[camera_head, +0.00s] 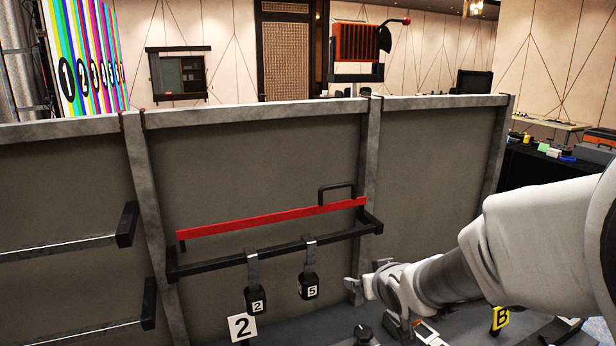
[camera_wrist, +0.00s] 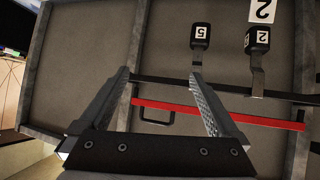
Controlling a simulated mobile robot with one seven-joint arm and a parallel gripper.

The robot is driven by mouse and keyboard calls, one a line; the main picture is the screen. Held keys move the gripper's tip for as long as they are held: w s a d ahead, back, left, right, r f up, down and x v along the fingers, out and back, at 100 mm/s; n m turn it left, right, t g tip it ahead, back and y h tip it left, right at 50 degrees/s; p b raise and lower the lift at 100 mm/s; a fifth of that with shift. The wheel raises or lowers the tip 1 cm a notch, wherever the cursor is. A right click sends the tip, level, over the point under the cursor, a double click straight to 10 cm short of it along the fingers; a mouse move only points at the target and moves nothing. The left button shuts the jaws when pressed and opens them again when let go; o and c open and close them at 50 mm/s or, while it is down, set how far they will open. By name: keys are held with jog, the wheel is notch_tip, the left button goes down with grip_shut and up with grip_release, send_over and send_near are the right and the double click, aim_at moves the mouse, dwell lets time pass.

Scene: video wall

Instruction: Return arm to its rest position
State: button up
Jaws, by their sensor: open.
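My arm (camera_head: 540,235) reaches in from the right edge of the head view, stretched toward the grey panel wall. My gripper (camera_head: 357,288) is in front of the wall, right of the hanging block marked 5 (camera_head: 308,285). In the wrist view my gripper (camera_wrist: 158,75) has its two fingers spread wide with nothing between them. The wrist view is turned over. There, the block marked 5 (camera_wrist: 201,36) lies beyond the right fingertip, with a clear gap in the picture.
A black rail (camera_head: 215,262) on the wall carries the block marked 2 (camera_head: 255,297) and the block marked 5 on hooks. A red bar (camera_head: 270,217) with a black handle (camera_head: 337,193) sits above. A yellow B marker (camera_head: 500,318) stands below my arm. A cluttered table (camera_head: 540,170) is at right.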

jog(key=s+r+m+g, duration=0.1)
jog(key=s+r+g, duration=0.1)
jog(key=s, duration=1)
jog(key=s+d+r+g, duration=0.1)
jog(key=s+r+g, duration=0.2)
jog(key=s, duration=1)
jog(key=shift+d+r+m+h, duration=0.2)
jog(key=shift+r+m+h, duration=0.2)
jog(key=shift+r, duration=0.25)
jog(key=shift+c, duration=0.3)
